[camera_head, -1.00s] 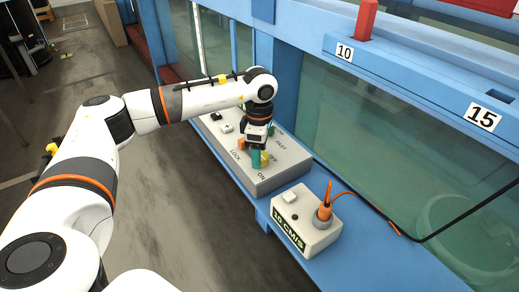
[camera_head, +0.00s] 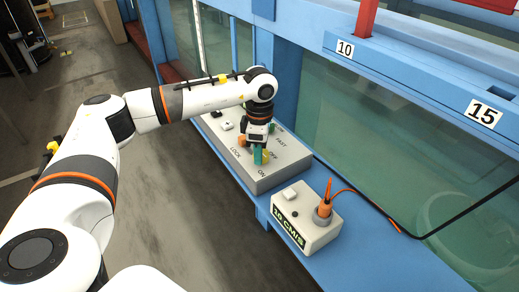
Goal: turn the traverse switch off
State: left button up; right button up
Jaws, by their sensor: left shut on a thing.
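The grey control box (camera_head: 284,160) lies on the blue ledge, with LOCK, ON, OFF and FAST printed on its top. My left gripper (camera_head: 258,149) points down over it, shut on the traverse switch between the ON and OFF marks. A teal upright piece (camera_head: 257,157) and a yellow piece (camera_head: 266,156) show at the fingertips; I cannot tell which parts belong to the switch. The fingers hide much of the switch, so its exact position is unclear. An orange piece (camera_head: 242,141) is beside the gripper near LOCK. My right gripper is not in view.
A smaller box (camera_head: 316,236) marked 10 CM/S, with an orange plug and cable, stands nearer on the ledge. The flume glass (camera_head: 390,140) and blue rail (camera_head: 420,75) rise at the right. Open floor lies left of the ledge.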

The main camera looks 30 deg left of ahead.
pick_arm(q)
jog(key=n+b, duration=0.1)
jog(key=n, duration=0.2)
jog(key=shift+n, duration=0.4)
jog(key=n, duration=0.4)
jog(key=shift+d+b, duration=0.1)
jog(key=shift+b, duration=0.3)
jog(key=n, duration=0.5)
jog(key=shift+d, duration=0.1)
jog(key=shift+r+n, duration=0.1)
jog(key=shift+n, duration=2.1)
jog(key=o, duration=1)
jog(key=shift+c, duration=0.2)
notch_tip(320, 180, up, 12)
jog(key=b, duration=0.1)
